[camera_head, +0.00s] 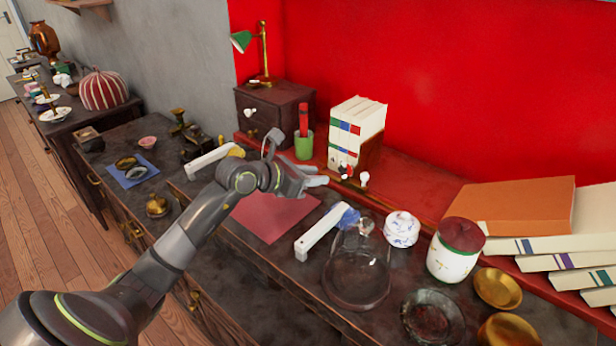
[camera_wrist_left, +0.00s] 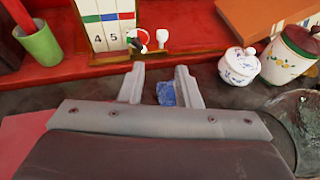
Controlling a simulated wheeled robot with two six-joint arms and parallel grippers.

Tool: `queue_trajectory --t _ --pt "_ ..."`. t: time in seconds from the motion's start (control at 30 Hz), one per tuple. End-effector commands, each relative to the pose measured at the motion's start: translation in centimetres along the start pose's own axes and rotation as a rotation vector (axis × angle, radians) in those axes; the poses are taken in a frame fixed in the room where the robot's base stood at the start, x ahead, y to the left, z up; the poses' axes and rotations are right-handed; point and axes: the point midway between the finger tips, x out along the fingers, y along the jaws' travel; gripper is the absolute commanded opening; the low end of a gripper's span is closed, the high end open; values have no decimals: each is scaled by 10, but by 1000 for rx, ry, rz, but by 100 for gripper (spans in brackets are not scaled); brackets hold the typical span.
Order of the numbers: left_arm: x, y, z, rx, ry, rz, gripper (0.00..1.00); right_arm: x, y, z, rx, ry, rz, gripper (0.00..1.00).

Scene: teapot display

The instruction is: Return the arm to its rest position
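My left arm reaches in from the lower left of the head view, over the dark cabinet top. Its left gripper (camera_head: 312,177) is above the surface, near a maroon mat (camera_head: 275,215) and in front of the white books. In the left wrist view the two fingers of the left gripper (camera_wrist_left: 160,80) stand apart with nothing held between them. A blue piece (camera_wrist_left: 166,94) shows beyond the gap, lower down; it looks like the blue head (camera_head: 350,216) of a white-handled tool (camera_head: 318,233) lying on the cabinet. My right gripper is not in view.
A glass flask (camera_head: 357,270), a lidded floral jar (camera_head: 401,229) and a white canister (camera_head: 452,258) stand to the right. White books (camera_head: 355,125) and a green cup (camera_head: 304,146) stand behind. A yellow-tipped white tool (camera_head: 210,161) lies by the arm.

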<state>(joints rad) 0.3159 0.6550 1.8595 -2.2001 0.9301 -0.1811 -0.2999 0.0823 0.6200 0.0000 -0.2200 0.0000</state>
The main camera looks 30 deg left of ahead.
Motion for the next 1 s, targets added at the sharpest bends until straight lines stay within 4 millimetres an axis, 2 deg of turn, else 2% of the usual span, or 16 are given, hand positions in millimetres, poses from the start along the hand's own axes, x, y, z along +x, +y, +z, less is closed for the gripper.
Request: queue_trajectory --t 0.2,0.77,0.87,1.0 --pt "-14 0 0 0 1 -1 30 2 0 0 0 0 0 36" --pt "-14 -2 0 -4 -4 -4 30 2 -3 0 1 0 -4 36" --pt "-15 -12 2 -39 -46 -36 30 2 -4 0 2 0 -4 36" --pt "-23 -45 13 -196 -217 -148 30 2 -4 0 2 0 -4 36"
